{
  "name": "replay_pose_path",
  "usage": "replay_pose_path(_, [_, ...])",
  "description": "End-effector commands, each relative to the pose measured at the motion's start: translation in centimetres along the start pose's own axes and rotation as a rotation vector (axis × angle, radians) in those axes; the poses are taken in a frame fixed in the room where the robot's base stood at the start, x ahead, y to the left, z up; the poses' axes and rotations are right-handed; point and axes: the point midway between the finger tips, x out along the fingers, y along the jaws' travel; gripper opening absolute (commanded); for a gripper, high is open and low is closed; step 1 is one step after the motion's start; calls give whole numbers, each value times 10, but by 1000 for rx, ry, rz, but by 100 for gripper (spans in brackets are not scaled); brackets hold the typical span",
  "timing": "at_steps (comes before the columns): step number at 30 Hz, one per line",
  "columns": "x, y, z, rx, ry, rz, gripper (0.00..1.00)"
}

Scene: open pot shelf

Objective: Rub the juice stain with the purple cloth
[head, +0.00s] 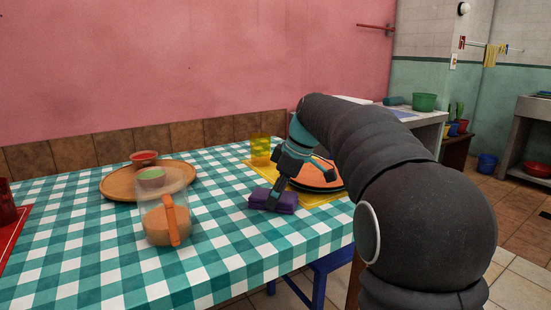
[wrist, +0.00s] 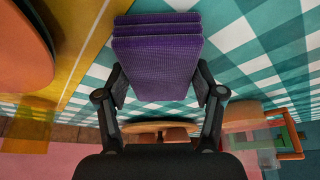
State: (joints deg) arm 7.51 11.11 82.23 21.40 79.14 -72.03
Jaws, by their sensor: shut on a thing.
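The purple cloth (head: 272,200) is a folded block low over the checked tablecloth, at the left edge of the yellow placemat. It also shows in the wrist view (wrist: 158,58), between the two fingers. My gripper (head: 276,190) is shut on the purple cloth from above; in the wrist view the fingers (wrist: 160,88) press on both its sides. I cannot tell whether the cloth touches the table. No juice stain shows in either view; the cloth, my arm or other things may hide it.
A clear pitcher (head: 158,225) with orange juice and an orange handle stands to the left. Behind it are a round wooden tray (head: 120,186) with small bowls. A yellow glass (head: 260,150) and an orange plate (head: 318,184) are by the yellow placemat (head: 318,200). The front tablecloth (head: 240,255) is clear.

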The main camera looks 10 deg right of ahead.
Motion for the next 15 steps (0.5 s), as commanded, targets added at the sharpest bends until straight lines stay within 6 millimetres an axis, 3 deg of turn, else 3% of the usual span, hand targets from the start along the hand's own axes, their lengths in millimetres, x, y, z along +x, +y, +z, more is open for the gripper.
replay_pose_path(3, [-21,-1,-11,-4,1,1,24])
replay_pose_path(15, [-53,-3,-27,-8,0,-3,24])
